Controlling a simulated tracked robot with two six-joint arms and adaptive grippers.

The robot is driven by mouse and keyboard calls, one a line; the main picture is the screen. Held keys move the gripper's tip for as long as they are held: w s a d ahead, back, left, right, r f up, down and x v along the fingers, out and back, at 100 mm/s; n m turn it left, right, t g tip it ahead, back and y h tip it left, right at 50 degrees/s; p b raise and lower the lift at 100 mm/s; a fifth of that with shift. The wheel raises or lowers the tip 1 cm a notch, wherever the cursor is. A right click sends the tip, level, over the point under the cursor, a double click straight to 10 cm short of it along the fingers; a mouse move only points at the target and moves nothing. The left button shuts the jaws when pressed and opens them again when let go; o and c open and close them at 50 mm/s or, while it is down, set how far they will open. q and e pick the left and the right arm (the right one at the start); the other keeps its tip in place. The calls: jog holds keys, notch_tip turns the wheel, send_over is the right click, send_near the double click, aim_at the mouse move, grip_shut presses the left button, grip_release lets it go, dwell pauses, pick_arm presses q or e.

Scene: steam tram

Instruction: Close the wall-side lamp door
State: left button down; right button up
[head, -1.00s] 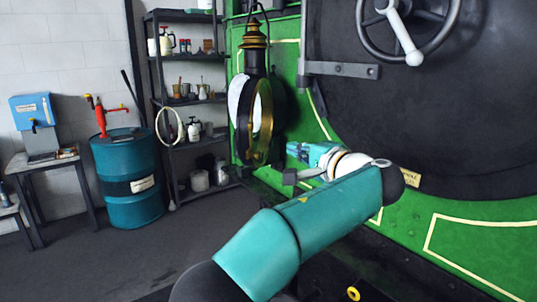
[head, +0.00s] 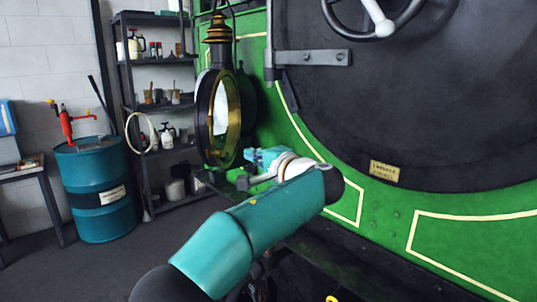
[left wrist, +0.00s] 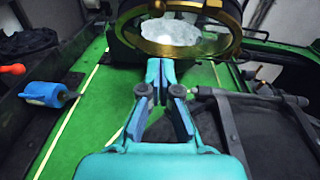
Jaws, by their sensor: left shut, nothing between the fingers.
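The lamp (head: 217,45) hangs on the green front of the tram, with a black body and brass top. Its round brass-rimmed door (head: 234,120) stands at an angle to the body, with pale glass or reflector showing through. In the left wrist view the brass rim (left wrist: 197,52) crosses the top. My left gripper (head: 249,156) is teal, shut and empty, at the lower right of the rim in the head view. In the left wrist view its fingertips (left wrist: 160,64) lie right at the rim's lower edge; I cannot tell whether they touch. My right gripper is out of view.
The large black boiler door (head: 420,110) with its handwheel (head: 375,15) and hinge strap (head: 312,58) lies to the right. Shelves (head: 160,105) and a blue drum (head: 95,190) stand left behind the lamp. A rod (left wrist: 250,97) lies right of the fingers.

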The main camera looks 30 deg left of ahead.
pick_arm(q)
jog(key=a+p, duration=0.1)
jog(key=a, duration=0.6)
jog(key=shift+w+f, duration=0.35)
